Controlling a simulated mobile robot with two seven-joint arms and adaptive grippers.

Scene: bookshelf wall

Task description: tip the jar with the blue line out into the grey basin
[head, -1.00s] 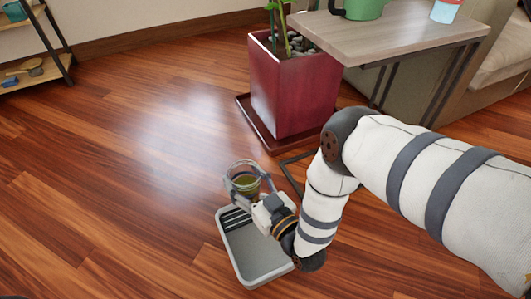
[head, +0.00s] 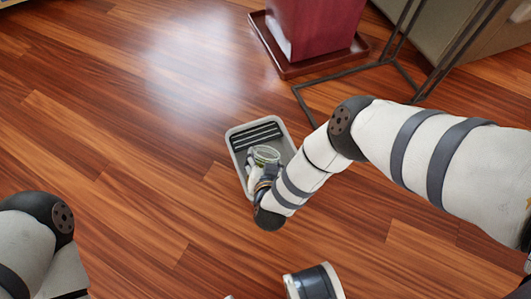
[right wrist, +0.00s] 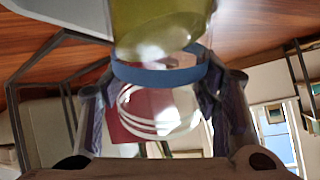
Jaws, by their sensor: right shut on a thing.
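The clear jar (head: 266,154) is in my right gripper (head: 262,161), over the grey basin (head: 238,158) on the floor. In the right wrist view, the jar (right wrist: 155,105) has a blue line around it and lies between the two fingers. Olive-green contents (right wrist: 155,25) fill its floor-side part at the top of that view, which sees the room upside down. The jar is strongly tipped. I cannot tell whether anything is leaving its mouth. A pale grey part of the basin (right wrist: 75,12) shows at the upper left. My left arm shows at the lower left, but its gripper does not.
A red planter (head: 318,25) stands on a dark red tray (head: 300,68) behind the basin. A thin dark table frame (head: 345,75) stands to its right. The wooden floor left of the basin is clear.

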